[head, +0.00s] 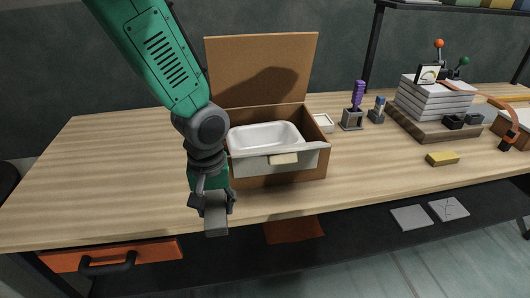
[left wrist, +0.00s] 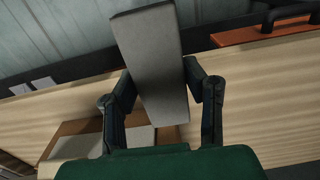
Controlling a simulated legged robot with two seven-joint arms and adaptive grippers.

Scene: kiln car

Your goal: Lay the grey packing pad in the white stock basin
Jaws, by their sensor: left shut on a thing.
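My left gripper (head: 214,198) is shut on the grey packing pad (head: 215,219), which hangs down from the fingers at the table's front edge. In the left wrist view the pad (left wrist: 152,62) is a long grey block between the two dark fingers (left wrist: 160,95). The white stock basin (head: 264,135) sits inside an open brown box, to the right of and behind the gripper. The pad is outside the box, apart from the basin. The part of the basin's inside that shows looks empty. My right gripper is not in view.
The brown box (head: 287,176) has its lid (head: 262,68) raised at the back, and a pale flap at its front. To the right stand a purple-handled tool (head: 357,94), white stacked slabs (head: 435,100) and a yellow block (head: 442,158). The tabletop's left side (head: 100,165) is clear.

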